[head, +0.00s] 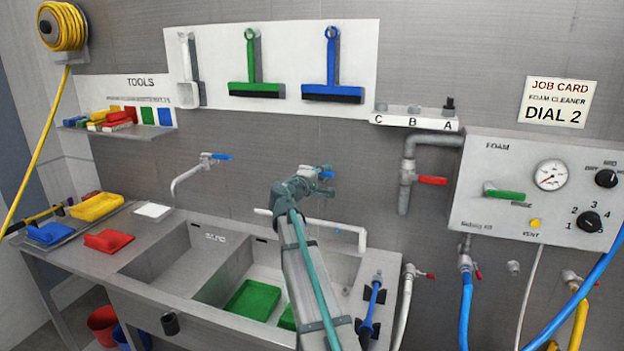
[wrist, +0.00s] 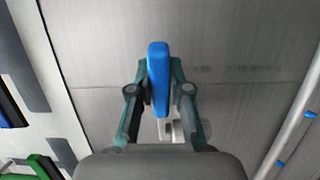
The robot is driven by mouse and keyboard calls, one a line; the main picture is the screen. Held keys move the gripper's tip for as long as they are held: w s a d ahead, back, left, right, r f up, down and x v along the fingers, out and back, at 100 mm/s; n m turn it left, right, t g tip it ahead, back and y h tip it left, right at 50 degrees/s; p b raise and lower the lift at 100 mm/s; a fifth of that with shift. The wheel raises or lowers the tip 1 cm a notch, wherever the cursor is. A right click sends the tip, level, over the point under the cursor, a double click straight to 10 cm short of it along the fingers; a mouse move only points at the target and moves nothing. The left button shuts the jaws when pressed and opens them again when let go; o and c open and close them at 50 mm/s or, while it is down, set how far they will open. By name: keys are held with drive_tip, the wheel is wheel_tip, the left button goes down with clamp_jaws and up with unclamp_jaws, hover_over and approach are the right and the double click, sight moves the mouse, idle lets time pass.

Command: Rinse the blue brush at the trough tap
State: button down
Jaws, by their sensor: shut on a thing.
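My gripper (head: 312,182) is at the wall tap above the right-hand basin of the trough. In the wrist view my gripper (wrist: 159,72) is shut on a blue lever (wrist: 158,60), with pale metal tap parts behind it. In the head view this blue tap lever (head: 327,174) shows just right of the gripper, and the tap's spout (head: 345,226) reaches right and bends down. A blue-handled item (head: 374,296) with dark ends stands on the ledge right of the basin; I cannot tell whether it is the blue brush. My arm hides part of the basin.
A second tap (head: 190,174) with a blue lever is over the left basin (head: 180,270). Green items (head: 252,300) lie in the right basin. Blue (head: 50,233), red (head: 108,241) and yellow (head: 97,206) items lie at left. The foam panel (head: 535,195) and hoses are at right.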

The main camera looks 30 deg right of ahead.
drive_tip(key=c, duration=1.1)
unclamp_jaws()
drive_tip(key=v, duration=1.2)
